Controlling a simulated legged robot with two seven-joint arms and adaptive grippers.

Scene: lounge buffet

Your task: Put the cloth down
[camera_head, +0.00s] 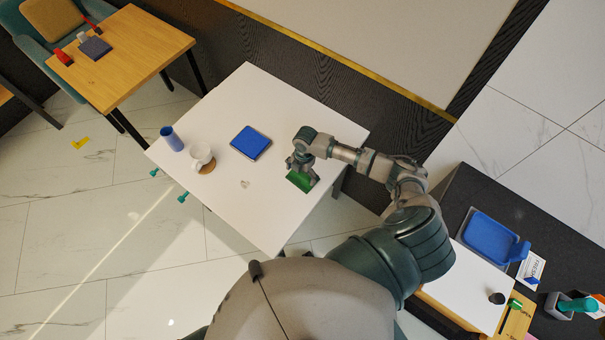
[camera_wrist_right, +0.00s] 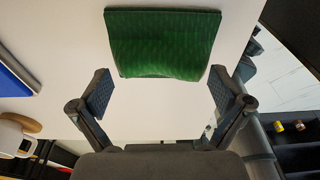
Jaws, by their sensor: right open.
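The green cloth (camera_head: 301,181) lies on the white table (camera_head: 262,101), near its right side. In the right wrist view the cloth (camera_wrist_right: 163,43) is a green rectangle, flat on the white surface, just beyond the fingertips. My right gripper (camera_head: 300,165) is over the cloth in the head view and hides part of it. In the right wrist view my right gripper (camera_wrist_right: 161,88) is open, its two fingers spread on either side with nothing between them. The cloth looks apart from both fingers. My left gripper is not in view.
A blue tray-like item (camera_head: 250,143), a white cup (camera_head: 201,154) on a brown coaster and a blue cup (camera_head: 171,138) stand on the same table. A dark counter with a blue tray (camera_head: 490,237) is at right. The table's front part is mostly clear.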

